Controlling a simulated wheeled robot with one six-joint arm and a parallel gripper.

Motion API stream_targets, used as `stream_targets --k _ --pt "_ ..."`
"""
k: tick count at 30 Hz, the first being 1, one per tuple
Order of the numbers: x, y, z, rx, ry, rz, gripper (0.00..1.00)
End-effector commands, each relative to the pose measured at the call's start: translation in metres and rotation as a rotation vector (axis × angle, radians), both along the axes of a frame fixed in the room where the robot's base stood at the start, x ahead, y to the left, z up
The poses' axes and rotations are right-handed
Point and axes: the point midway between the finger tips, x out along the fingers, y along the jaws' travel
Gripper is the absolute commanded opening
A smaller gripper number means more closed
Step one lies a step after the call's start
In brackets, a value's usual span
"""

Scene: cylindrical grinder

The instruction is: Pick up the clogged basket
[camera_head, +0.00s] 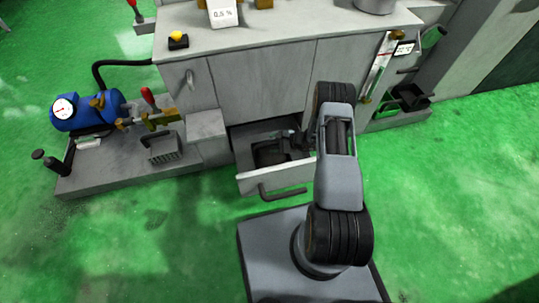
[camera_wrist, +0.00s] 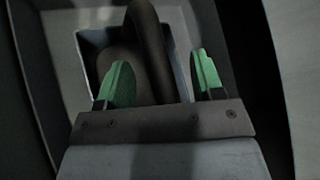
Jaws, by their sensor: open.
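A dark basket (camera_head: 268,153), which looks like the clogged one, sits inside an open drawer (camera_head: 275,181) low in the grey machine. In the wrist view, its dark arched handle (camera_wrist: 148,28) rises from a pale rectangular recess. My gripper (camera_wrist: 162,62) is open, with green fingertips on either side of the handle's lower part. I cannot tell whether either finger touches it. In the head view, my arm reaches down to the drawer and hides its right part. The basket's contents are too dark to make out.
A grey slotted basket (camera_head: 162,147) stands on the low ledge at left, near a blue tank (camera_head: 85,112) with a gauge and a red-handled valve. The machine's worktop (camera_head: 280,28) overhangs the drawer. A black bin (camera_head: 412,98) is at right.

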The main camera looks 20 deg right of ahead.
Motion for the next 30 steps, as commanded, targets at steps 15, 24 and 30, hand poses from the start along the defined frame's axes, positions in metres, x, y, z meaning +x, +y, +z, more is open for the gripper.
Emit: stream_targets --k 15,24,30 --pt "-0.0003 -0.0002 0.0000 0.000 0.000 0.000 0.17" --pt "-0.0006 -0.0001 -0.0002 0.001 0.002 0.000 0.00" --pt "-0.0010 0.0001 -0.0007 0.001 0.004 -0.001 0.00"
